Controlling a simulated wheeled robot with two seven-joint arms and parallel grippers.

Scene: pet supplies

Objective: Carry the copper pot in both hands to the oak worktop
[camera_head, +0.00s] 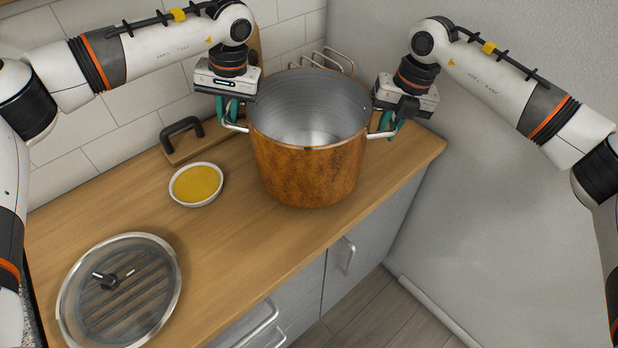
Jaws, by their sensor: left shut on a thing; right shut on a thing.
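The copper pot (305,178) is upright at the back right of the oak worktop (245,230). It is open at the top, with a bare grey metal inside and a metal handle on each side. My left gripper (231,112) is shut on the pot's left handle, and my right gripper (388,126) is shut on its right handle. Both point downward. I cannot tell whether the pot's base touches the worktop or is slightly above it.
A small white bowl of yellow contents (196,184) stands left of the pot. A glass lid (119,290) lies front left. A board with a black handle (182,138) and a wire rack (333,60) are near the wall. Walls close off the back and right.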

